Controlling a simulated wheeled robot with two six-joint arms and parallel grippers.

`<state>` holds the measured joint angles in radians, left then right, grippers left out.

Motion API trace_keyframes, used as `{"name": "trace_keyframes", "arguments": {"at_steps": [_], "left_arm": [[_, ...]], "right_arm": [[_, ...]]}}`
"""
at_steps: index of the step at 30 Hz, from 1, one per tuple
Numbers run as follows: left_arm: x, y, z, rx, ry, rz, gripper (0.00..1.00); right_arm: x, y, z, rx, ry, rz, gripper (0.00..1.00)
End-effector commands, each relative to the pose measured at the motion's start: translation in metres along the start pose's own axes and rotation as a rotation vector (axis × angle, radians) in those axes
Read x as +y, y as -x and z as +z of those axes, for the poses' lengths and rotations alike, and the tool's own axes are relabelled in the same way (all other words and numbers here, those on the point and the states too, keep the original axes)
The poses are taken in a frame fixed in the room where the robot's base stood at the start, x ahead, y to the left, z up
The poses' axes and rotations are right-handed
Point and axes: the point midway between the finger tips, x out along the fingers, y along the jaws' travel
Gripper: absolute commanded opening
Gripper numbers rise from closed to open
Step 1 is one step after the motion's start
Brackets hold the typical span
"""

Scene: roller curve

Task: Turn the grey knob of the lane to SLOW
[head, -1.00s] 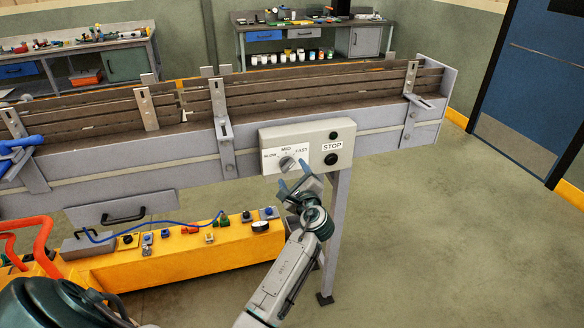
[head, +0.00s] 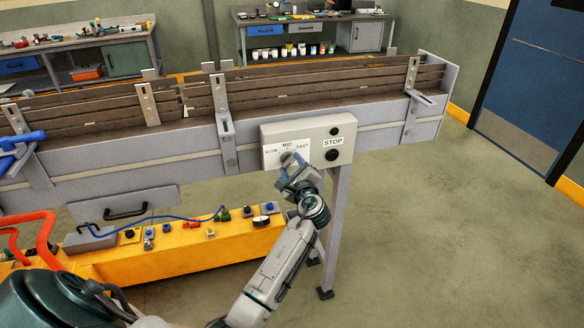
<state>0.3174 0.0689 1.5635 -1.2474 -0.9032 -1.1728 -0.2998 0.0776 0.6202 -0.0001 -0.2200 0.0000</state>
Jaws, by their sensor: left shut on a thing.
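The grey knob (head: 287,157) sits on the pale control box (head: 343,152) on the front of the roller lane (head: 190,146). Its label plate (head: 272,161) reads SLOW on the left, MID at the top and FAST on the right. My left gripper (head: 288,162) is at the box with its fingers shut on the knob. The fingers cover most of the knob, so its pointer direction cannot be read clearly. My right gripper is not in view.
A black button (head: 331,155) under the STOP label sits right of the knob. A lane leg (head: 335,220) stands close to my left arm. A yellow bench (head: 180,246) with switches and a blue cable lies below left. Open floor lies to the right.

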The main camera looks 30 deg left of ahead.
Motion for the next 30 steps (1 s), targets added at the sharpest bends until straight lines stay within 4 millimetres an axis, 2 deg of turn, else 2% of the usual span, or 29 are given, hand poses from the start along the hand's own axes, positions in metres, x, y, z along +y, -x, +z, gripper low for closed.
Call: {"name": "trace_keyframes", "arguments": {"at_steps": [11, 23, 30], "left_arm": [[0.004, 0.0, -0.004, 0.0, 0.192, 0.001, 0.24], [0.004, 0.0, -0.005, 0.0, 0.565, 0.0, 0.24], [0.004, 0.0, -0.004, 0.001, 0.792, 0.001, 0.24]], "right_arm": [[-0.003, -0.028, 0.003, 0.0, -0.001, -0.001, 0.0], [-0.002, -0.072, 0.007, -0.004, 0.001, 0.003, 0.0], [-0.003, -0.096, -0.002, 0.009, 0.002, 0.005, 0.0]]}}
